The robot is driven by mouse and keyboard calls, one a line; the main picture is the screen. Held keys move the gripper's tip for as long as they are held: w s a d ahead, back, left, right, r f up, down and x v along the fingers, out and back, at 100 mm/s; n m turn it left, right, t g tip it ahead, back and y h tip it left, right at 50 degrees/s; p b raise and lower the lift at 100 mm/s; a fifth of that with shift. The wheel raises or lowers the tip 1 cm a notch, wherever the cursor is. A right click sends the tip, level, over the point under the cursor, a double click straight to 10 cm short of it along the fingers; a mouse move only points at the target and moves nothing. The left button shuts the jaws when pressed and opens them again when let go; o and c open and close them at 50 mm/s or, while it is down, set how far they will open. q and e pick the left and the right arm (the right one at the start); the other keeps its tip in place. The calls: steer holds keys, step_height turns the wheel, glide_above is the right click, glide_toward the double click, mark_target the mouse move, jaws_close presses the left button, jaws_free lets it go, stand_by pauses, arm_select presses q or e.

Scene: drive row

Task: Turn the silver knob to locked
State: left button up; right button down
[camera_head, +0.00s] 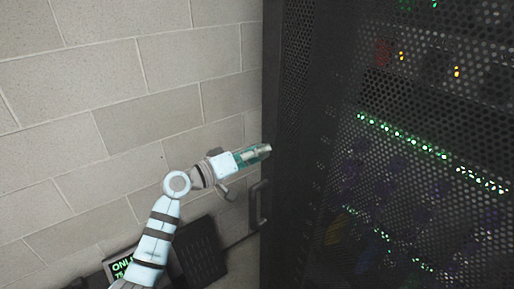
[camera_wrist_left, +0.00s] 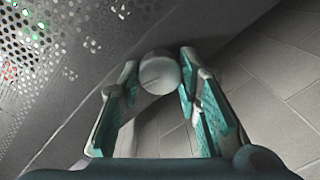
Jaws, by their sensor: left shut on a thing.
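The silver knob (camera_wrist_left: 160,73) is a round, pale grey piece at the edge of the dark rack cabinet. In the left wrist view it sits between the two teal-padded fingers of my left gripper (camera_wrist_left: 159,66). My left gripper is shut on it. In the head view my left gripper (camera_head: 251,155) reaches the rack's front left edge, and a small part of the knob (camera_head: 265,149) shows at its tips. A faint line shows on the knob's face; I cannot read any locked marking. My right gripper is in neither view.
The tall rack (camera_head: 400,200) with a perforated door and green and amber lights fills the right side. A dark door handle (camera_head: 258,205) is just below my gripper. A pale block wall (camera_head: 110,90) stands behind. A lit green display (camera_head: 122,267) is low at the left.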

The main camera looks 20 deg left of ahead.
arm_select(q)
steer(key=shift+n+p, duration=0.65)
steer(key=shift+n, duration=0.85)
steer(key=o, duration=1.1)
steer(key=shift+o, duration=0.2)
steer(key=shift+a, duration=0.15)
steer(key=v, duration=1.1)
steer(key=shift+s+a, duration=0.3)
